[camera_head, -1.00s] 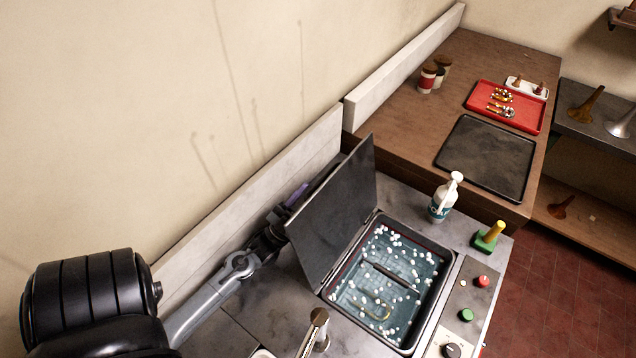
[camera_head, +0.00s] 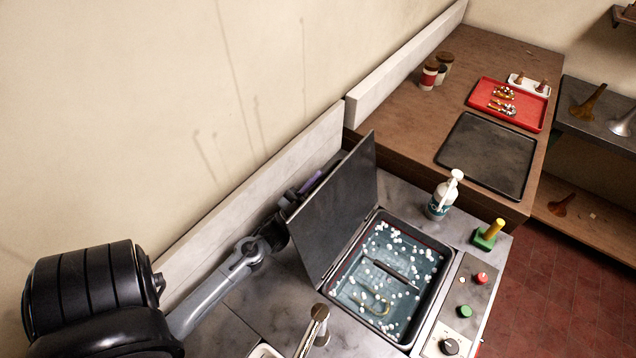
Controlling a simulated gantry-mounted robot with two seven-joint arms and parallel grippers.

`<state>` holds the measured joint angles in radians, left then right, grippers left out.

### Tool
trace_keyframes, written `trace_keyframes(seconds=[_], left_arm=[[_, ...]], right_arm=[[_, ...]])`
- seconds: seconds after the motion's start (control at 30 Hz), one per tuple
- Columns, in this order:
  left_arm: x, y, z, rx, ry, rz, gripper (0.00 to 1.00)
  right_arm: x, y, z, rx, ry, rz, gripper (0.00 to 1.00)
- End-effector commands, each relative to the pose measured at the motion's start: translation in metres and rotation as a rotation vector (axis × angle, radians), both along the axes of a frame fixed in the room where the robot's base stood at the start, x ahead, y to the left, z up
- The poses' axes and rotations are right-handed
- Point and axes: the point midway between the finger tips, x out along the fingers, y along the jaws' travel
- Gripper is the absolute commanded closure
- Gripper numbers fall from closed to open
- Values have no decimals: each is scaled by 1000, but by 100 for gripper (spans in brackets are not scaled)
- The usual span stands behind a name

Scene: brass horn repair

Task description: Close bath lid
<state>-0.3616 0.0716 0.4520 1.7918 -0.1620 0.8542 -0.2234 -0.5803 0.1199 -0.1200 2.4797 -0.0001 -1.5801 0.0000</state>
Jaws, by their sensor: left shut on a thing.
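The bath (camera_head: 428,262) is a metal basin set in the grey counter. It holds bluish liquid with several white floating balls and a few brass and dark parts under them. Its dark flat lid (camera_head: 335,212) is hinged along the bath's left side and stands open, tilted up steeply. My left gripper (camera_head: 292,203) is at the back of the lid, near its left edge. The lid hides most of the fingers, so the grip point itself is not clear. My right gripper is not in view.
A white pump bottle (camera_head: 442,197) and a green block with a yellow handle (camera_head: 488,235) stand behind the bath. The control panel (camera_head: 463,300) has red and green buttons. A faucet (camera_head: 314,328) stands in front. A dark tray (camera_head: 486,155) and red tray (camera_head: 507,103) lie on the wooden bench.

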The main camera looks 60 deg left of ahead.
Motion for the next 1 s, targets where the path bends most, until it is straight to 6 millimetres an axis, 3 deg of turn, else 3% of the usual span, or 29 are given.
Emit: trace_keyframes(seconds=[0.47,0.67,1.0], left_arm=[[3,-7,5,33,15,-2,100],[12,-29,15,121,51,-4,100],[35,-84,27,126,48,-3,100]], right_arm=[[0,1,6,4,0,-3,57],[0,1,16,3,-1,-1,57],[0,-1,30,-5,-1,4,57]])
